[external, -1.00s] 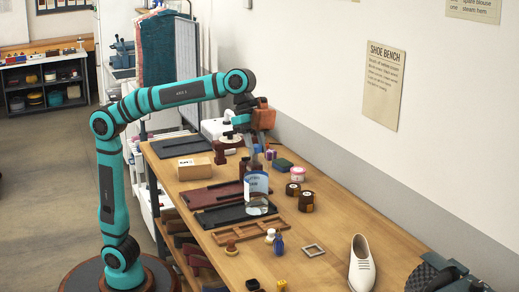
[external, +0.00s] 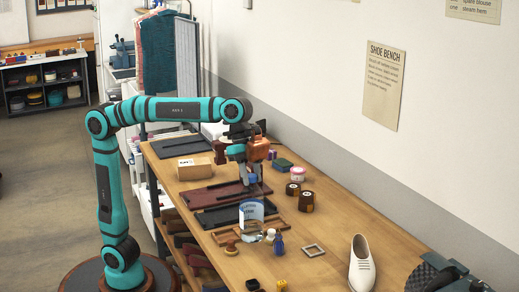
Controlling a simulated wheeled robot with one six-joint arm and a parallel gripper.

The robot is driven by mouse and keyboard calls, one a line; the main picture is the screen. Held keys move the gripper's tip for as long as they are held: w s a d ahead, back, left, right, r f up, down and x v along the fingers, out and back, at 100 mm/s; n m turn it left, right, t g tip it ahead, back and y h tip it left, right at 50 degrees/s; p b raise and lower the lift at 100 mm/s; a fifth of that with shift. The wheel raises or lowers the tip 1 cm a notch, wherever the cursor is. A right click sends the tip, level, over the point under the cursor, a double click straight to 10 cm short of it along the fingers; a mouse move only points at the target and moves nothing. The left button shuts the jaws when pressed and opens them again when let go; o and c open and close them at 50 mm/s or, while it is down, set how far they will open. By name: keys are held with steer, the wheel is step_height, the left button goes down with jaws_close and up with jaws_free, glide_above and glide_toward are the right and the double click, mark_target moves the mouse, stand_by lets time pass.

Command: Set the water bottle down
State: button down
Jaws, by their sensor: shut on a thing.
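The water bottle (external: 251,211) is clear with a blue and white label and a blue top. It is upright below my gripper (external: 251,181), which is shut on its top. The bottle's lower end overlaps the wooden compartment tray and the dark mat in the picture. I cannot tell whether its base touches anything. The bench (external: 330,273) is a long light-wood top.
The compartment tray (external: 223,239), black mat (external: 215,217) and dark red mat (external: 200,198) lie close around the bottle.

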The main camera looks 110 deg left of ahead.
mark_target(251, 186)
steer(key=shift+f, duration=1.95)
steer(key=c, duration=1)
jaws_free()
steer(key=v, duration=1.2)
steer(key=s+f+n+t+y, duration=0.1)
steer(key=s+f+n+t, duration=0.1)
steer(key=s, duration=0.7)
steer(key=s+a+f+n+t+y, duration=0.1)
steer(key=s+f+n+t, duration=0.1)
steer(key=s+f+t, duration=0.2)
steer(key=s+a+f+n+t, duration=0.1)
steer(key=s+f+n+t, duration=0.2)
steer(key=s+t, duration=0.4)
steer(key=shift+s+a+t+y, duration=0.1)
steer(key=shift+s+t+y, duration=0.1)
steer(key=shift+s, duration=1.65)
steer(key=shift+s+a+t+y, duration=0.1)
steer(key=shift+s+a+y, duration=0.1)
steer(key=shift+s, duration=1.6)
